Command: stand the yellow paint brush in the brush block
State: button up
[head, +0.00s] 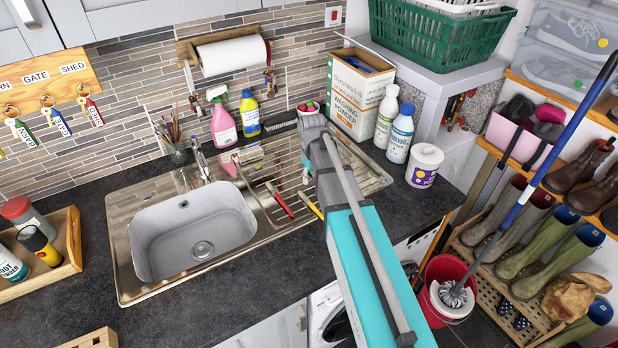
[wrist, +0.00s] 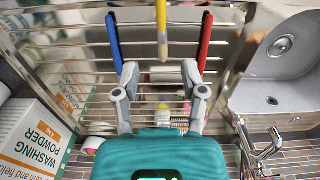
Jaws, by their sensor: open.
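The yellow paint brush (head: 316,211) lies on the ribbed steel drainboard, just beside my arm in the head view. In the wrist view the yellow brush (wrist: 161,16) is at the top centre, its pale end pointing toward my gripper (wrist: 160,72). My gripper is open and empty above the drainboard, its fingers spread to either side of the brush's line and not touching it. A wooden block (head: 92,340) is cut off at the bottom edge of the head view; I cannot tell whether it is the brush block.
A red handle (wrist: 204,42) and a blue handle (wrist: 114,42) flank the yellow brush. The sink (head: 195,235) is left of the drainboard. The washing powder box (head: 358,92), white bottles (head: 400,133) and a white tub (head: 424,165) stand beyond it. Dark worktop is clear in front.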

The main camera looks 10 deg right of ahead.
jog(key=shift+r, duration=0.3)
dwell(0.5)
jog(key=s+m, duration=0.4)
jog(key=s, duration=1.2)
jog(key=shift+s+a, duration=0.35)
notch_tip(320, 180, down, 3)
jog(key=b, duration=0.2)
jog(key=shift+f+b, duration=0.1)
jog(key=shift+b, duration=0.3)
